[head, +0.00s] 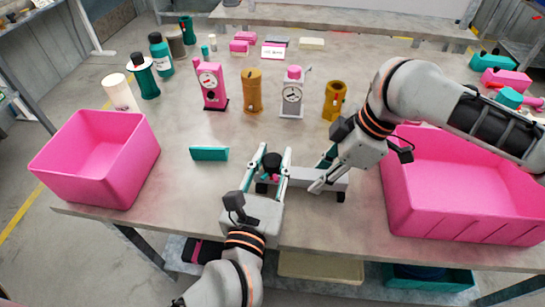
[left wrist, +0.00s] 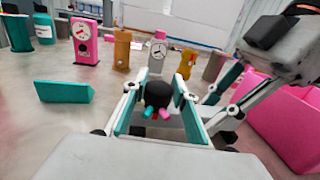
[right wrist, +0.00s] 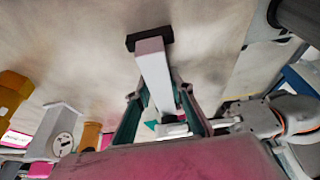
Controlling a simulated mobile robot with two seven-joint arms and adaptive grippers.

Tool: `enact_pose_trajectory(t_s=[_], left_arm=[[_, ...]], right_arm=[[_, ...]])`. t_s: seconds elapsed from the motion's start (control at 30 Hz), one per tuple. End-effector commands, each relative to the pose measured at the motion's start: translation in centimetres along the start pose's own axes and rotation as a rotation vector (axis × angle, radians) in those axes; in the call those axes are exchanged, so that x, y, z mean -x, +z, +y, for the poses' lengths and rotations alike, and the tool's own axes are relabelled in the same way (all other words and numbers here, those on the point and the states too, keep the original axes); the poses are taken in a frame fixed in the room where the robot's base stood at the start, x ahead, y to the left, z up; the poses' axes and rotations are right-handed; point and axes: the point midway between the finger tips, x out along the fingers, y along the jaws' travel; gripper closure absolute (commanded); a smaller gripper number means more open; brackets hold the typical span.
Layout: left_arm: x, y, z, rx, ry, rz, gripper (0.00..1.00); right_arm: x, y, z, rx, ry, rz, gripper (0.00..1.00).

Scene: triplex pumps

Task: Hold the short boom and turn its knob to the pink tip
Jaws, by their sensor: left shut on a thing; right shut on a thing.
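The short boom is a pale grey bar (head: 302,174) with black feet, on the table in front of me. Its round black knob (head: 272,161) is near its left end; small pink and teal tips on it face me in the left wrist view (left wrist: 158,95). My left gripper (head: 274,156) is shut on the knob, one teal-padded finger on each side. My right gripper (head: 322,171) is shut on the bar to the right of the knob. In the right wrist view the bar (right wrist: 154,70) runs between its fingers to a black end. The gripped faces are partly hidden.
Pink bins stand at the left (head: 95,160) and right (head: 470,200). A teal block (head: 209,154) lies left of the boom. Behind are a pink pump (head: 212,86), a gold cylinder (head: 252,92), a white gauge unit (head: 291,95) and several bottles. The table between is clear.

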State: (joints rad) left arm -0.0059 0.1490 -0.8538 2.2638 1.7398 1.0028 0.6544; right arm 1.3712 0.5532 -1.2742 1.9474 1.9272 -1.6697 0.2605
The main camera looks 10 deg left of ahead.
Motion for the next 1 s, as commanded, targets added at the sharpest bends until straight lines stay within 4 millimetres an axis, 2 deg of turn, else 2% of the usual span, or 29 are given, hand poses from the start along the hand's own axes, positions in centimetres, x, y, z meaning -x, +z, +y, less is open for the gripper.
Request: enact_pose_trajectory(t_s=[0.6, 1.0], left_arm=[[0.00, 0.06, 0.01, -0.007, -0.340, -0.003, 0.94], [0.08, 0.01, -0.05, 0.001, -0.383, 0.002, 0.94]], right_arm=[[0.08, -0.15, -0.04, 0.001, 0.000, 0.003, 1.00], [0.08, -0.16, -0.03, 0.002, 0.000, 0.003, 1.00]])
